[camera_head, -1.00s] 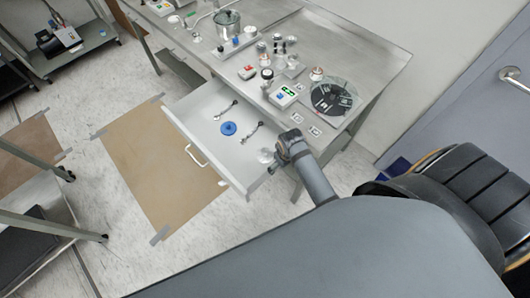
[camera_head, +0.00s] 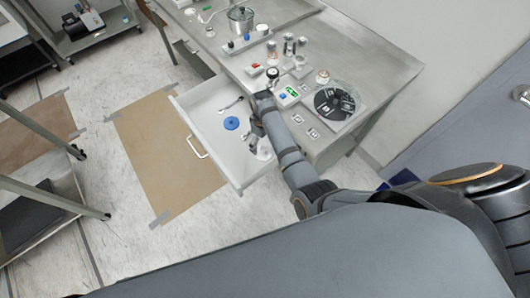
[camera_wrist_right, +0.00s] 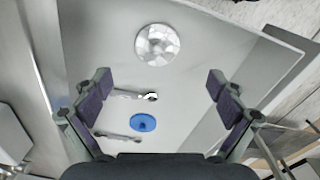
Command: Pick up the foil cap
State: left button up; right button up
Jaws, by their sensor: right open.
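The foil cap (camera_wrist_right: 158,45) is a round, crumpled silver disc lying in the open white drawer, at the top middle of the right wrist view. In the head view the foil cap (camera_head: 264,153) shows small and pale near the drawer's front right corner, beside my right arm. My right gripper (camera_wrist_right: 160,85) is open and empty above the drawer. Its two fingers stand wide apart, and the cap lies beyond them in the picture, not between them. In the head view the right gripper (camera_head: 255,132) hangs over the drawer's right part. My left gripper is not in view.
The drawer (camera_head: 185,107) also holds a blue disc (camera_head: 231,123) and two small metal spoon-like tools (camera_wrist_right: 133,95). Its walls stand up around them.

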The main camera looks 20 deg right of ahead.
aim_at(264, 152)
jog(key=f, duration=0.8)
jog(key=shift+w+d+f, duration=0.1)
jog(key=shift+w+f, duration=0.1)
jog(key=shift+w, duration=0.1)
jog(key=shift+s+r, duration=0.1)
jog(key=shift+s, duration=0.05)
jog(key=c, duration=1.6)
jog(key=shift+s, duration=0.1)
jog(key=c, duration=0.4)
